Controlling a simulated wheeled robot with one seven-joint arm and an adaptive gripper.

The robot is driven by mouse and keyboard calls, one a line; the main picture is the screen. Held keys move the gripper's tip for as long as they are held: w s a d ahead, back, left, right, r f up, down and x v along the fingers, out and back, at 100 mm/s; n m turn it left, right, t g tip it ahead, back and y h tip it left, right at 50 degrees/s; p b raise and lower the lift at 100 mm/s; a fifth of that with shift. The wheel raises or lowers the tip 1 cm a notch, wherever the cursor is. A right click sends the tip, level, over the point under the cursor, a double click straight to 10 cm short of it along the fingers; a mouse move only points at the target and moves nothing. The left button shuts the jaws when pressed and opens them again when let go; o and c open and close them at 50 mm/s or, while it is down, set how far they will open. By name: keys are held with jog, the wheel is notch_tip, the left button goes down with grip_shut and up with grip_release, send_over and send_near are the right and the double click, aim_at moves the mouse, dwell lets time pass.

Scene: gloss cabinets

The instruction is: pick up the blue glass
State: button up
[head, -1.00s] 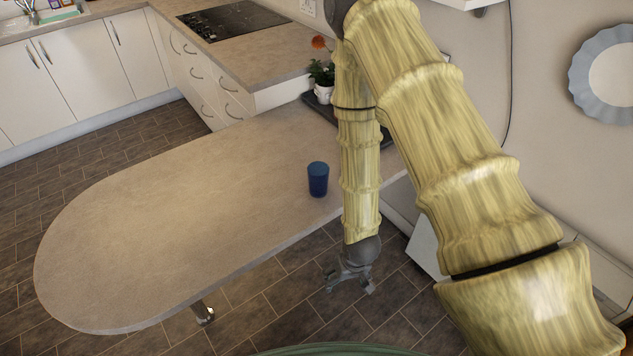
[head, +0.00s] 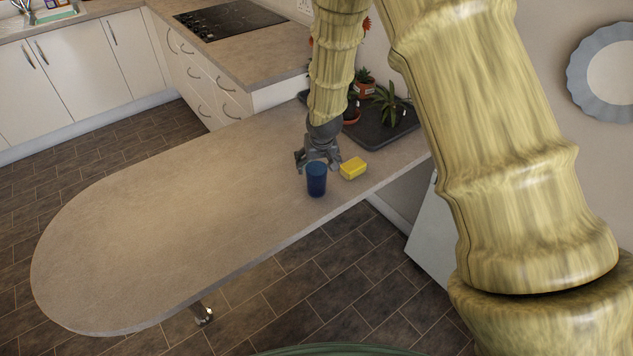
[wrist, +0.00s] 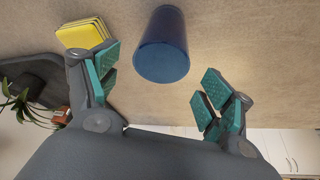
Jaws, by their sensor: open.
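The blue glass (head: 316,180) stands upright on the beige counter (head: 180,230), near its front edge. My gripper (head: 319,163) is just behind the glass in the head view, low over the counter. In the wrist view the glass (wrist: 163,46) lies ahead of the gap between my two teal-padded fingers (wrist: 161,92). The fingers are spread apart and nothing is between them.
The counter left of the glass is clear.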

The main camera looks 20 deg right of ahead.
aim_at(316, 172)
jog(key=shift+p+x, duration=0.3)
jog(key=shift+x, duration=1.35)
jog(key=shift+s+p+x, duration=0.15)
jog(key=shift+p+x, duration=0.35)
jog(key=shift+x, duration=0.2)
jog(key=shift+s+p+x, duration=0.15)
jog(key=shift+p+x, duration=0.3)
jog(key=shift+x, duration=0.2)
jog(key=shift+p+x, duration=0.35)
jog(key=shift+x, duration=1.1)
jog(key=shift+s, duration=0.1)
jog(key=c, duration=1.1)
